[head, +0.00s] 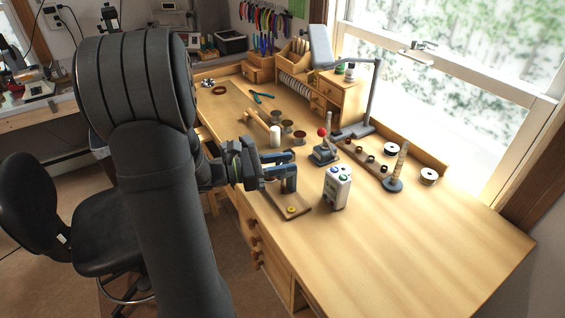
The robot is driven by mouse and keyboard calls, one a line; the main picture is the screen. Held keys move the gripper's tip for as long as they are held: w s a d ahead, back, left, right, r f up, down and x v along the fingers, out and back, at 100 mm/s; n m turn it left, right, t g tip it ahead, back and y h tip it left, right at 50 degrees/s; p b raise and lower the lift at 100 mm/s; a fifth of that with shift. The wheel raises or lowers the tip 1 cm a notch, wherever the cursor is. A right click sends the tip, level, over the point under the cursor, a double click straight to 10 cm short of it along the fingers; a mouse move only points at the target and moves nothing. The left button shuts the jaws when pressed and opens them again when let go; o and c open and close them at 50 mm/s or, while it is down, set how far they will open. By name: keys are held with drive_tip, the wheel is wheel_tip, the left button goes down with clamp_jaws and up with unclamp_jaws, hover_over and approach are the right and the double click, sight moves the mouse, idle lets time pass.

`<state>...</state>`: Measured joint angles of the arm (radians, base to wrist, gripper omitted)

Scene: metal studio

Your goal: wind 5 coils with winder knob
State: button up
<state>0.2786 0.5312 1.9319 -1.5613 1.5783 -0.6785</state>
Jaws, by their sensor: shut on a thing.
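My gripper (288,161) is at the left side of the bench, over a small wooden board (296,212) with a yellow round piece (291,210) at its front end. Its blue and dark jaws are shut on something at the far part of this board. I take this to be the winder knob, but the jaws hide it. A dark and blue upright part shows just below the jaws, and I cannot tell whether it belongs to the winder or to my gripper. No coil turns can be made out at this size.
A white box with coloured buttons (337,188) stands close to the right. Behind it are a red-ball lever (322,133), a wooden rail with dark rings (371,160), a ringed post (400,165) and white spools (428,177). Small cups (299,137) stand behind my gripper. The front right bench is clear.

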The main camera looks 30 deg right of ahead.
drive_tip(key=shift+g, duration=0.3)
drive_tip(key=m+g+y, duration=0.2)
drive_tip(key=m+g, duration=0.1)
drive_tip(key=g, duration=0.1)
drive_tip(key=shift+m+g, duration=0.3)
drive_tip(key=shift+m+g+y, duration=1.7)
drive_tip(key=shift+g+y, duration=0.2)
drive_tip(key=shift+y, duration=0.2)
drive_tip(key=o, duration=1)
